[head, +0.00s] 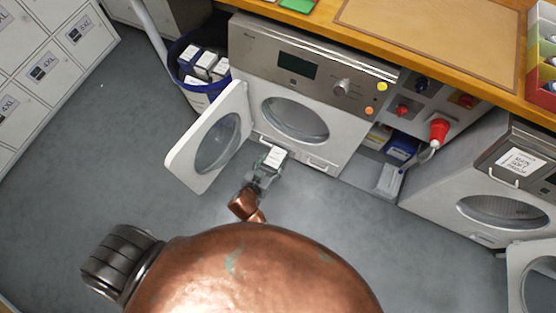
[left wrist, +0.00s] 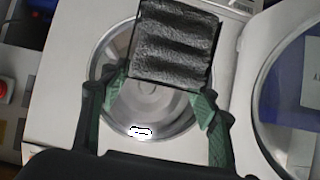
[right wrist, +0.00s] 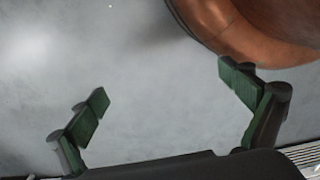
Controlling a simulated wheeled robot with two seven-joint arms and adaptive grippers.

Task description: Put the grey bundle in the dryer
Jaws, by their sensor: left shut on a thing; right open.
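The grey bundle (left wrist: 175,45) is ribbed and dark grey, held between the fingertips of my left gripper (left wrist: 160,92). In the head view my left gripper (head: 264,173) holds the bundle (head: 274,157), its white label on top, in front of the dryer (head: 345,128). The bundle appears outside the opening. My right gripper (right wrist: 164,86) is open and empty above the grey floor.
A blue-rimmed bin (head: 184,72) with several labelled bundles stands left of the dryer. A shelf unit with a red plug (head: 439,130) is to its right. Another machine (head: 450,195) with a paper notice and an open door stands far right. Grey floor is clear in front.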

